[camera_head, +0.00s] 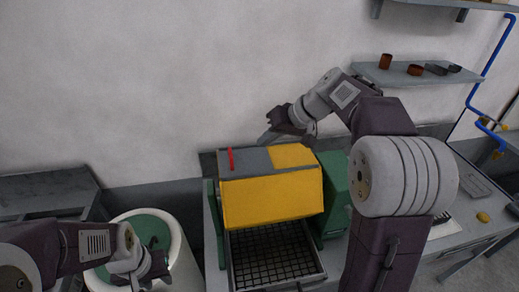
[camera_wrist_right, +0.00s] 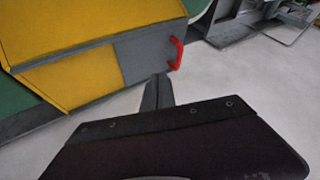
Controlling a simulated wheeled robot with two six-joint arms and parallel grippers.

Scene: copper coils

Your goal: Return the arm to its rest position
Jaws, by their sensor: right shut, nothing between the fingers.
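My right arm reaches from the lower right up over the back of a yellow and green machine (camera_head: 272,199). Its gripper (camera_head: 268,138) is shut and empty, just behind and above the machine's grey top panel. In the right wrist view the gripper fingers (camera_wrist_right: 157,95) are together near the machine's grey panel and red handle (camera_wrist_right: 175,53); I cannot tell whether they touch it. My left gripper (camera_head: 152,275) is low at the left, over the front of a white round tub (camera_head: 188,262). Its fingers are too small and dark to judge.
The machine's grid tray (camera_head: 270,255) sits open below its yellow cover. A wall shelf (camera_head: 410,77) with small brown pots is at the upper right. A bench with a yellow object (camera_head: 483,217) stands at the right. The white wall is close behind my right gripper.

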